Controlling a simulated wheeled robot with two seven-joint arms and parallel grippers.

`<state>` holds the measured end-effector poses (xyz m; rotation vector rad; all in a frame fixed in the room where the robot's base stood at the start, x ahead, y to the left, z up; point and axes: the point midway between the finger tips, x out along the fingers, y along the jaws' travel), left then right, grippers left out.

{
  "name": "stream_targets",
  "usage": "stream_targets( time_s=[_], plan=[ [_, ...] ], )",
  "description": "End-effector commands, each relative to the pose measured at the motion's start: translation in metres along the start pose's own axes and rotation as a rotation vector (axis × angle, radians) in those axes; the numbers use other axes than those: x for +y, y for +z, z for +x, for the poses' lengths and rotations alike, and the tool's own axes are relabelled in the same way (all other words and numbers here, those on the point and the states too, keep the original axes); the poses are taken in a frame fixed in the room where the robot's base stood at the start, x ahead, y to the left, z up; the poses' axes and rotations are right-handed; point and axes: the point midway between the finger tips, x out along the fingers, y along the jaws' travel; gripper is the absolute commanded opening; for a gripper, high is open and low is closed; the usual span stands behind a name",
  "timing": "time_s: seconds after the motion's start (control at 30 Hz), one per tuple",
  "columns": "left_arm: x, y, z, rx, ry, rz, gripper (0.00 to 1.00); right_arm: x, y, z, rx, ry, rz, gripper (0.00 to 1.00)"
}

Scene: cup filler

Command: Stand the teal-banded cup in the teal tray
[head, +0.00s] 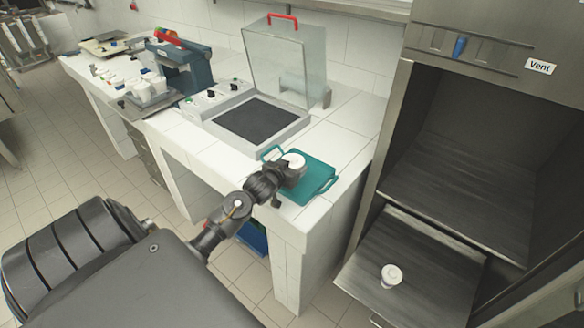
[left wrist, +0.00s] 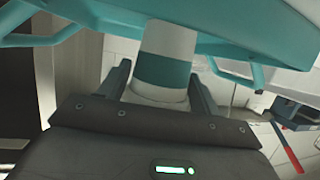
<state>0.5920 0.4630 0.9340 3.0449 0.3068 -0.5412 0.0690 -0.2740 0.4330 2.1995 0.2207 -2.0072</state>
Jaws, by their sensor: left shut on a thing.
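The teal-banded cup (left wrist: 165,72) is white with a wide teal band and sits between my left gripper's fingers (left wrist: 160,88). In the head view the cup's white top (head: 294,160) shows at the end of my left gripper (head: 290,172), over the near left part of the teal tray (head: 312,186). The gripper is shut on the cup. The tray has handles and lies on the white counter; it also shows across the top of the left wrist view (left wrist: 240,30). I cannot tell whether the cup touches the tray. My right gripper is not in view.
A second white-topped cup (head: 391,274) stands on the dark shelf (head: 430,255) below the vent cabinet at right. A clear-lidded machine with a dark pad (head: 255,120) stands behind the tray. A teal machine (head: 185,68) and white cups (head: 150,90) stand further left.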

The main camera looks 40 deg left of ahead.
Motion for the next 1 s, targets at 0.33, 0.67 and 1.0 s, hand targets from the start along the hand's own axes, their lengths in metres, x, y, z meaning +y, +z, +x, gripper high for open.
stream_targets(
  time_s=[0.33,0.67,1.0],
  plan=[
    [0.0002,0.0069,0.0027,0.003,0.0,0.0,0.37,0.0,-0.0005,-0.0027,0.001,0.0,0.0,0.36],
    [0.0002,0.0104,0.0038,0.002,0.0,0.0,0.86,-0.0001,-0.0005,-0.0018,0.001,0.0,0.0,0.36],
    [0.0001,0.0058,0.0022,0.002,0.0,0.001,0.86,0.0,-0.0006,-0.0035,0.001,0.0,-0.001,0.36]
  ],
)
